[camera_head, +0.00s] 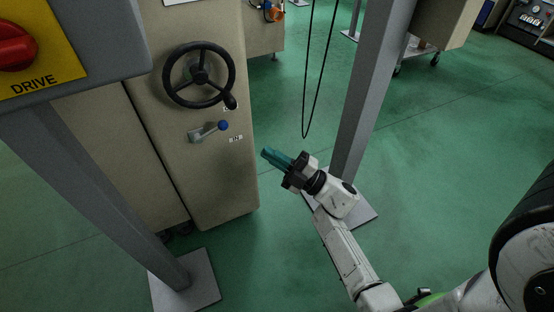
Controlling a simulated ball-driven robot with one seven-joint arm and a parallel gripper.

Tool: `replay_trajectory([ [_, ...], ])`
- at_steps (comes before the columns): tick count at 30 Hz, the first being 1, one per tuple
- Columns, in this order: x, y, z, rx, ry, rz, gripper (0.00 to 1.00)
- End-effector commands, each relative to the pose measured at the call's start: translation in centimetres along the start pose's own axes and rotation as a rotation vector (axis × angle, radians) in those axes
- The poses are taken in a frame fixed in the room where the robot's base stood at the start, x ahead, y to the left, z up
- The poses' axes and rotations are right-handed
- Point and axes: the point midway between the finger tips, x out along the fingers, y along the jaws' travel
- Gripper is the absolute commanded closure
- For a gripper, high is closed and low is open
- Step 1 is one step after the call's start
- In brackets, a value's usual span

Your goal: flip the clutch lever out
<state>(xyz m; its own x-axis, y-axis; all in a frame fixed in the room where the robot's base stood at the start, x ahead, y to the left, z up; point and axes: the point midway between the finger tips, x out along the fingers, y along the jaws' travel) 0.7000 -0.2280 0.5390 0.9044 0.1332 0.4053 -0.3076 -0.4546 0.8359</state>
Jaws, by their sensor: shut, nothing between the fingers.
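The clutch lever (207,132) is a short grey metal lever with a blue knob (224,125) at its right end. It sits on the beige machine front, below the black handwheel, and points to the right. A small white label (236,139), seemingly reading "IN", is just right of and below the knob. My gripper (266,153) has teal fingers that are shut with nothing between them. It is to the right of and a little below the knob in the picture, apart from it, with its tips pointing left toward the machine.
A black handwheel (199,76) with a crank knob is above the lever. A grey post (372,90) on a floor plate stands behind my arm. A black cable loop (305,130) hangs nearby. A yellow "DRIVE" panel (50,65) with a red knob is at upper left, on another post.

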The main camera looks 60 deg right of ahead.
Motion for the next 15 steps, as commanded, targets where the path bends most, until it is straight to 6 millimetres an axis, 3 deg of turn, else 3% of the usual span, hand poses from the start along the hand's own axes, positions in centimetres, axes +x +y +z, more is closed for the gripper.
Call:
replay_trajectory([
  [9,6.2,-0.1,0.0,-0.002,0.002,0.002,1.0],
  [15,8.8,-0.1,0.1,-0.001,0.001,0.001,1.0],
])
